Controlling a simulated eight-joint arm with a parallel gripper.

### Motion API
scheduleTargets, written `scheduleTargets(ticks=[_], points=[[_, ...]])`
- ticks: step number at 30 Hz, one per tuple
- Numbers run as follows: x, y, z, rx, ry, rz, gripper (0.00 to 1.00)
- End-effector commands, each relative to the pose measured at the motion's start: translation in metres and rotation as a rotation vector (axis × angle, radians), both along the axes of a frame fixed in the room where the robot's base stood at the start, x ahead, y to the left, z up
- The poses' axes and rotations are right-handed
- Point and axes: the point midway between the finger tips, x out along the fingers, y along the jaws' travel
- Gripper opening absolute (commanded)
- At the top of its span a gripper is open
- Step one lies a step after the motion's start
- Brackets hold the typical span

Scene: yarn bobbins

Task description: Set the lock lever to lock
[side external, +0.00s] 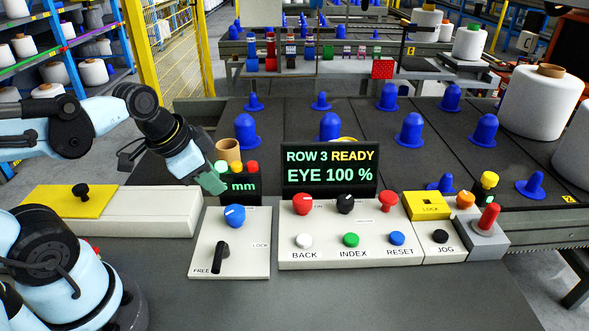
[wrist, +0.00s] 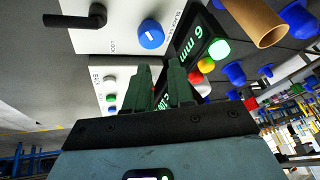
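The lock lever (side external: 221,259) is a black handle on a white panel (side external: 257,222) at the centre left. Its lower end lies beside the word FREE; the word LOCK is to its upper right. The lever also shows at the top left of the wrist view (wrist: 72,20), with nothing touching it. My gripper (side external: 211,183) is above and behind the panel, close to the small green display. In the wrist view its two green fingers (wrist: 159,67) stand apart with a gap between them and hold nothing.
A blue knob (side external: 235,215) sits behind the lever on the same panel. A button panel (side external: 325,262) and display (side external: 330,170) stand to the right. A tan tube (side external: 229,150) and coloured lamps are near my gripper. The grey table in front is clear.

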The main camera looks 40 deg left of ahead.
Motion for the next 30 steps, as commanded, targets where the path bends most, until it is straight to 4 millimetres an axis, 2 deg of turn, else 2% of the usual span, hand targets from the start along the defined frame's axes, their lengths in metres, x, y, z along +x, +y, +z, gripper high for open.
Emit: scheduleTargets(ticks=[1,4,17,23,30], points=[[-0.004,0.005,-0.002,0.017,0.027,-0.051,0.14],[-0.013,0.011,-0.006,0.049,0.077,-0.176,0.00],[-0.053,0.026,-0.015,0.080,0.180,-0.762,0.00],[-0.070,0.028,-0.013,0.062,0.146,-1.050,0.00],[-0.088,0.029,-0.007,0.044,0.024,-1.389,0.00]])
